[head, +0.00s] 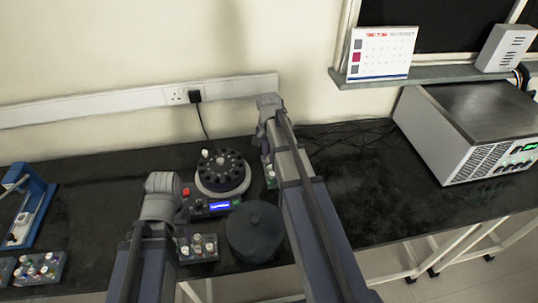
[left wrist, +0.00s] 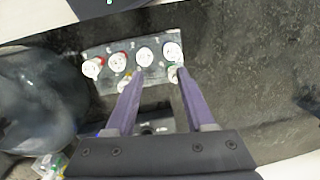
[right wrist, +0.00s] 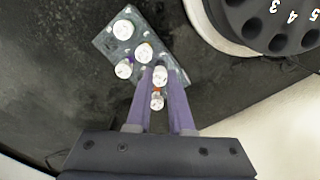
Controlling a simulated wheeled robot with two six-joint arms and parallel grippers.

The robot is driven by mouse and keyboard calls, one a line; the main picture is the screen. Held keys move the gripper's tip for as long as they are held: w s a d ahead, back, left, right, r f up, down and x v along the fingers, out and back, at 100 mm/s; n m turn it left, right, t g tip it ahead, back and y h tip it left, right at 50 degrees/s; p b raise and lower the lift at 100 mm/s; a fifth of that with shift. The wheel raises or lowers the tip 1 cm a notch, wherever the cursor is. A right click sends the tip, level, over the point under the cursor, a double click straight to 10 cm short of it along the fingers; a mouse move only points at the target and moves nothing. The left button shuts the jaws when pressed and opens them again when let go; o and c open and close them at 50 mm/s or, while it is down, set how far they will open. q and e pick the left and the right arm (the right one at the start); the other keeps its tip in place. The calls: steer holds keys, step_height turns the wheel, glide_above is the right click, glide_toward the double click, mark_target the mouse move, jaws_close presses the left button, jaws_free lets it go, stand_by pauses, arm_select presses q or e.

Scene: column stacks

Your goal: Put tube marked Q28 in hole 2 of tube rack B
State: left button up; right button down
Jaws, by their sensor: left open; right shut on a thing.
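My right gripper (right wrist: 160,72) is shut on a white-capped tube (right wrist: 160,77) at a small grey rack (right wrist: 103,41) in the right wrist view. I cannot tell whether this tube is still seated. Other white-capped tubes stand in that rack. My left gripper (left wrist: 160,72) is open and empty above another grey rack (left wrist: 99,52) in the left wrist view, which holds several capped tubes. This rack also shows in the head view (head: 183,256). Tube marks, rack letters and hole numbers are too small to read, so I cannot pick out Q28 or rack B.
A round rotor (head: 222,168) with numbered holes sits between my arms, with a blue-lit display (head: 219,206) before it. A dark round lid (head: 253,232) lies in front. A third rack (head: 52,273) and a blue stand (head: 38,205) are at left. A grey box (head: 470,130) stands right.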

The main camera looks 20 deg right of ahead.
arm_select(q)
steer(key=shift+f, duration=0.35)
arm_select(e)
steer(key=shift+f, duration=0.3)
arm_select(q)
steer(key=shift+d, duration=0.1)
arm_select(e)
steer(key=shift+c, duration=2)
jaws_free()
arm_select(q)
steer(key=shift+w+r+p, duration=0.15)
steer(key=shift+r+p, duration=0.6)
steer(key=shift+r, duration=0.1)
arm_select(e)
steer(key=shift+w+r, duration=0.1)
steer(key=shift+r, duration=0.75)
arm_select(q)
steer(key=shift+r+p, duration=2.15)
steer(key=shift+r, duration=0.05)
arm_select(e)
steer(key=shift+r, duration=2.15)
